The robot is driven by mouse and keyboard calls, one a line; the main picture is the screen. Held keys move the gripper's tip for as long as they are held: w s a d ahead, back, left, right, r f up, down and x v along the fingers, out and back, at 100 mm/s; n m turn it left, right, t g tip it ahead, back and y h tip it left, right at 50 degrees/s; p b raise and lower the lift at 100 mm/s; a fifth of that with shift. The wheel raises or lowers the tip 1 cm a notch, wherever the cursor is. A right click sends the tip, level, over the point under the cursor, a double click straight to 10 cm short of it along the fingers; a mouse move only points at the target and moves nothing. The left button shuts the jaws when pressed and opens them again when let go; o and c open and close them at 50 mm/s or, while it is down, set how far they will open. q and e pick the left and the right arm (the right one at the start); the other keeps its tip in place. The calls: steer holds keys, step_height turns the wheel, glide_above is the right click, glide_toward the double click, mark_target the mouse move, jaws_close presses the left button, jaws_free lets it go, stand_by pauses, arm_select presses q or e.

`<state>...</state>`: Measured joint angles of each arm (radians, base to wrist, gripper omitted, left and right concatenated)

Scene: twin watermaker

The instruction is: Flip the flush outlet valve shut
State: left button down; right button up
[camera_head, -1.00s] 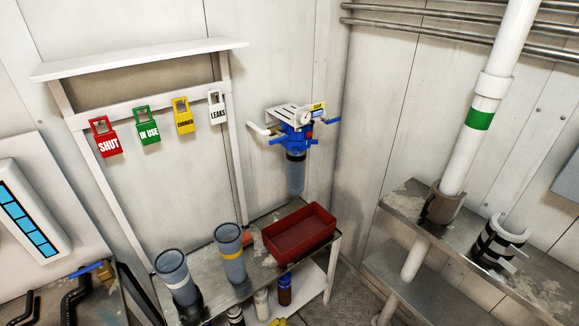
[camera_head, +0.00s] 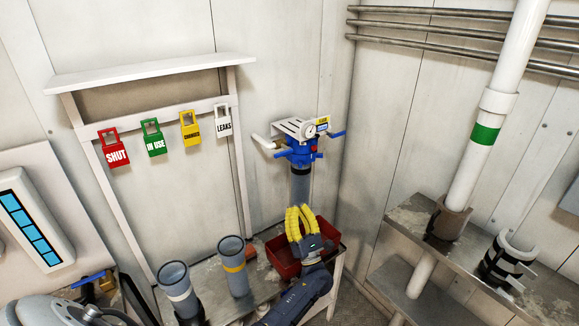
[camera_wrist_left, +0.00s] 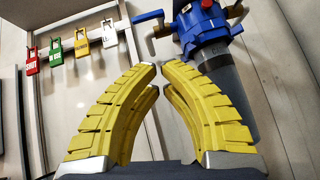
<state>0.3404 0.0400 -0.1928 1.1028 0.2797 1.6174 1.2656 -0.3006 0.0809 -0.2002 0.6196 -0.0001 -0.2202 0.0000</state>
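A filter unit with a blue head (camera_head: 300,153) hangs on the back wall. A blue lever (camera_head: 337,134) sticks out at its right and another blue lever (camera_head: 283,156) shows at its left. No readable label shows which is the flush outlet valve. The left wrist view shows the blue head (camera_wrist_left: 200,28) and a blue lever (camera_wrist_left: 148,16) beyond the fingertips. My left gripper (camera_head: 299,210) is below the filter, in front of the red bin, apart from the levers. Its yellow fingers (camera_wrist_left: 160,66) arch together almost tip to tip, with nothing between them. My right gripper is not in view.
A red bin (camera_head: 280,268) and two grey cylinders (camera_head: 177,287) (camera_head: 234,268) stand on the bench under the filter. Hanging tags (camera_head: 152,137) are on the rack at left. A white pipe (camera_head: 478,155) rises at right.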

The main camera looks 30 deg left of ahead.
mark_target(282, 152)
arm_select(q)
steer(key=shift+a+r+n+g+y, duration=0.25)
steer(key=shift+n+g+y, duration=0.2)
steer(key=shift+n+g, duration=0.45)
steer(key=shift+a+r+n+g+y, duration=0.15)
steer(key=shift+a+n+g+y, duration=0.2)
steer(key=shift+n+g, duration=0.5)
steer(key=shift+a+r+n+g+y, duration=0.2)
steer(key=shift+n+g+y, duration=0.3)
steer(key=shift+n+g, duration=0.4)
steer(key=shift+a+r, duration=0.1)
steer(key=d+r+x, duration=0.2)
steer(key=x, duration=1)
steer(key=shift+s+a+r, duration=0.15)
steer(key=shift+s+r, duration=0.1)
steer(key=shift+r, duration=0.05)
